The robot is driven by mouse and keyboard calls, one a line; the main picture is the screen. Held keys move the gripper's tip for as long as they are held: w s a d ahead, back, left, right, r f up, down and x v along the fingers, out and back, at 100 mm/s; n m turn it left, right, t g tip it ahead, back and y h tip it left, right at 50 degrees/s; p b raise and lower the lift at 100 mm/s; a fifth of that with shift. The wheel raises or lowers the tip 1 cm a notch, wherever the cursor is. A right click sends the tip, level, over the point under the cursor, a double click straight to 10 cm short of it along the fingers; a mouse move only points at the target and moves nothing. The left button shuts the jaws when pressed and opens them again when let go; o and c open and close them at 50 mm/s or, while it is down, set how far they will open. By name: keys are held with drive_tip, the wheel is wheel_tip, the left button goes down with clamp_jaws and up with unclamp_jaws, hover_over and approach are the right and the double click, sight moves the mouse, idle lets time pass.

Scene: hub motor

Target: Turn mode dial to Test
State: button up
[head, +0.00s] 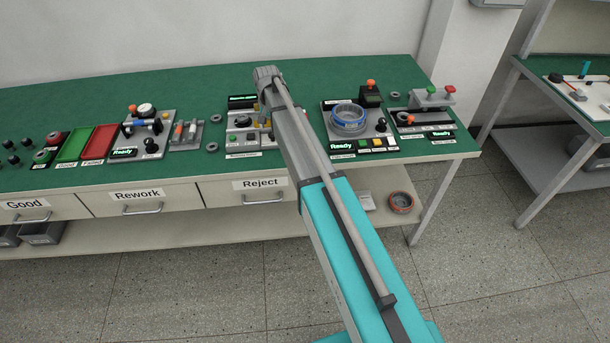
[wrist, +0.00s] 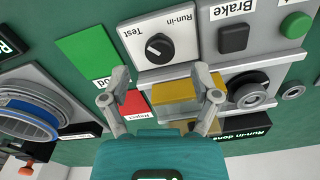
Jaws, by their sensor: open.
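The mode dial (wrist: 158,47) is a round black knob on a white plate, seen in the wrist view. "Run-in" is printed above it and "Test" on its left. A pale mark crosses the knob, but I cannot tell for sure which label it points at. My gripper (wrist: 160,74) is open, its two fingers apart and empty, with the dial beyond the tips and roughly centred between them. No finger appears to touch the knob. In the head view my arm covers part of this station (head: 243,133), and the dial cannot be made out.
In the wrist view a yellow block (wrist: 188,97) sits close to the right finger, with the black Brake button (wrist: 233,38) and a green button (wrist: 295,25) farther right. Green (wrist: 88,55) and red (wrist: 133,104) plates lie left. A blue-rimmed ring (wrist: 28,120) stands far left.

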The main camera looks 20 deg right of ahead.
sight(272, 134)
drive_tip(key=shift+r+p, duration=4.95)
drive_tip(key=shift+r, duration=0.35)
drive_tip(key=s+d+f+n+b, duration=0.1)
drive_tip(key=s+f+b, duration=0.1)
drive_tip(key=s, duration=0.8)
drive_tip(key=s+d+f+n+b, duration=0.1)
drive_tip(key=s+f+b, duration=0.2)
drive_tip(key=s, duration=0.7)
drive_tip(key=s+d+f+n+b, duration=0.1)
drive_tip(key=s+f+n+b, duration=0.1)
drive_tip(key=s, duration=0.8)
drive_tip(key=shift+s+d+f, duration=0.2)
drive_tip(key=shift+d, duration=0.1)
drive_tip(key=shift+s, duration=0.55)
